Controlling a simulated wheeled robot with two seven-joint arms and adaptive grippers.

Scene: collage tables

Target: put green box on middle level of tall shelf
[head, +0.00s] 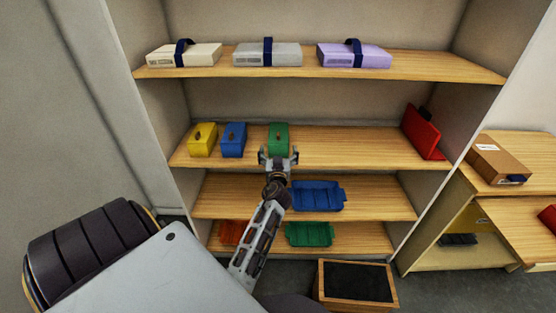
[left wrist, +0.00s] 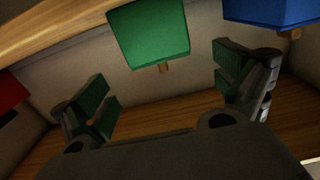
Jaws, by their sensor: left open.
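The green box (head: 278,134) stands upright on the second board from the top of the tall shelf (head: 350,147), right of a blue box. My left gripper (head: 278,154) is open just in front of it. In the left wrist view the green box (left wrist: 148,36) hangs in a tilted picture, beyond the two spread fingers (left wrist: 168,95), with a small brown knob on it. Nothing is between the fingertips, and the box looks apart from them. My right gripper is not in view.
A yellow box (head: 202,139) and the blue box (head: 233,139) stand to the left. A red case (head: 421,132) leans at the right end. The board between the green box and the red case is clear. Blue (head: 317,195) and green (head: 309,234) trays lie lower down.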

